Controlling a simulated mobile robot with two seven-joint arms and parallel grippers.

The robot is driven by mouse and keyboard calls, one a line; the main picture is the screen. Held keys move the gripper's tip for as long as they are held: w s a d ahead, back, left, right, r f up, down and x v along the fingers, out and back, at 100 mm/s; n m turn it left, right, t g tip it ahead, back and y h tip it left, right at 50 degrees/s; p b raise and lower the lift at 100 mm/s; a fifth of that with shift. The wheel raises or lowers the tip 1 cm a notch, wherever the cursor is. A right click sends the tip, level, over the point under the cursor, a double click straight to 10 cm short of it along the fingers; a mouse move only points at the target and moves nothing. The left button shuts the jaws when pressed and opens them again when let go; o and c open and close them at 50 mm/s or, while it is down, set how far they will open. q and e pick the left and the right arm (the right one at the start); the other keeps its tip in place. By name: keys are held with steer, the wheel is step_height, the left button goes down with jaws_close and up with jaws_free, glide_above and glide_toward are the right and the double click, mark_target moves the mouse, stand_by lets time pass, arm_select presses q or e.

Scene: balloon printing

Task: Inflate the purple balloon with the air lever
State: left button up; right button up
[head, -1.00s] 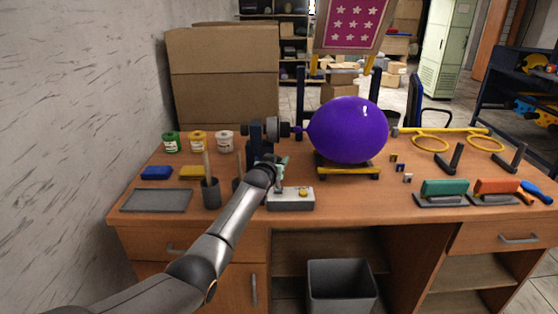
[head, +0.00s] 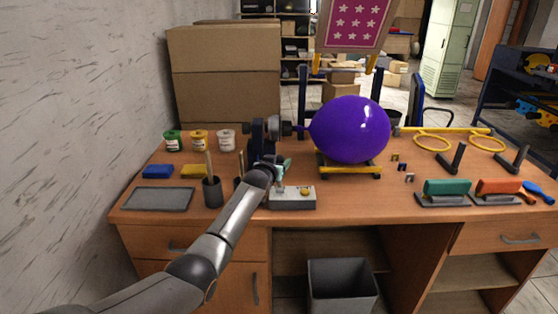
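The purple balloon (head: 352,130) is large and rounded, lying sideways above a small black and yellow cradle (head: 350,172). Its neck points left to a dark nozzle fixture (head: 268,128) at the back of the desk. A light grey box (head: 292,198) stands in front of the nozzle, with a teal piece (head: 284,165) showing just above it, perhaps the air lever's handle. My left gripper (head: 279,176) is at this teal piece, above the box. Its fingers are small and partly hidden by my arm, so I cannot tell their grip. My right gripper is out of view.
Ink jars (head: 199,140), blue and yellow blocks, a grey tray (head: 158,199) and a dark cup (head: 212,192) stand at left. Green (head: 446,188) and orange (head: 498,187) handled tools, yellow rings and small clips lie at right. A grey bin (head: 341,285) stands below the desk.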

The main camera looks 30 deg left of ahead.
arm_select(q)
steer(key=shift+d+r, duration=0.2)
steer(key=shift+r, duration=0.05)
steer(key=shift+p+v, duration=0.4)
steer(key=shift+v, duration=0.4)
steer(key=v, duration=1)
steer(key=shift+s+p, duration=0.4)
